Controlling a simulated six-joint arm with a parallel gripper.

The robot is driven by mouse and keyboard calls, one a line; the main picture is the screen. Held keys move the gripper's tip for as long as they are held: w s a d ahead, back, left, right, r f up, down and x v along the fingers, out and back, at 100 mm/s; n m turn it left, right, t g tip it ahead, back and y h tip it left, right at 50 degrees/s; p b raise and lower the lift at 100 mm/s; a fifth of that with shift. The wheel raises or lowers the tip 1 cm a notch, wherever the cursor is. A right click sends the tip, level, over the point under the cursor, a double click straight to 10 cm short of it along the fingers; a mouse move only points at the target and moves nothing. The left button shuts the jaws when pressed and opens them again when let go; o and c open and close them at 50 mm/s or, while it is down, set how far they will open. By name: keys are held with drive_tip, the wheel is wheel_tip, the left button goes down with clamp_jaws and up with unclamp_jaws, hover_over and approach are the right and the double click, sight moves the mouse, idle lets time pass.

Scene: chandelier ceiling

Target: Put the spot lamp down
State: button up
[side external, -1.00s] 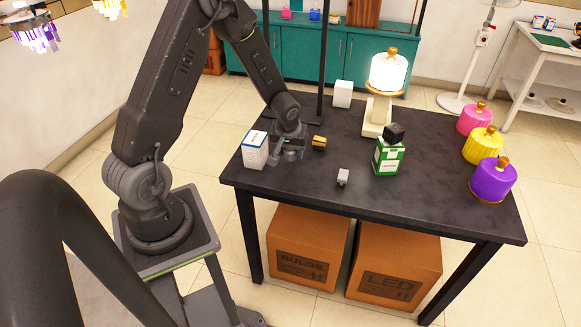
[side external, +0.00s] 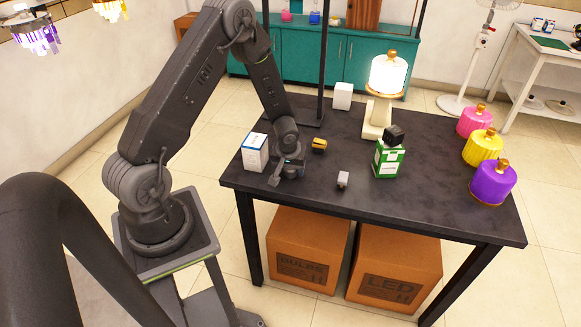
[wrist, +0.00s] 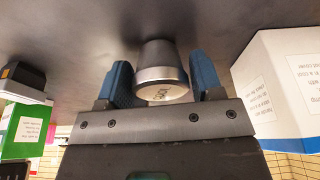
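The spot lamp (wrist: 160,75) is a grey metal cone with a pale round face, seen in the wrist view between my gripper's two blue fingers. My gripper (wrist: 163,80) appears shut on it, with a finger against each side. The lamp's narrow end points toward the dark table top (wrist: 70,25); I cannot tell whether it touches. In the side view my gripper (side external: 283,177) is low over the left part of the table (side external: 330,205), just right of a white box (side external: 255,152). The lamp is not clearly visible there.
A yellow-and-black item (side external: 319,145) and a small grey-white item (side external: 343,178) lie to the right of my gripper. Beyond them stand a green-and-white box (side external: 388,160) with a black item on top and a lit lamp (side external: 388,74). The table's front middle is clear.

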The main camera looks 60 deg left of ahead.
drive_tip(key=shift+o, duration=1.4)
drive_tip(key=s+d+r+m, duration=0.15)
drive_tip(key=d+r, duration=0.25)
drive_tip(key=r, duration=0.6)
drive_tip(key=s+d+r+m, duration=0.1)
drive_tip(key=s+d+r, duration=0.15)
drive_tip(key=r, duration=0.75)
drive_tip(key=s+d+r+m+t+h, duration=0.2)
drive_tip(key=s+d+r+m, duration=0.5)
drive_tip(key=s+d+r, duration=0.6)
drive_tip(key=shift+s+d+r+t, duration=0.4)
drive_tip(key=shift+s+d+t, duration=0.05)
drive_tip(key=shift+t, duration=0.25)
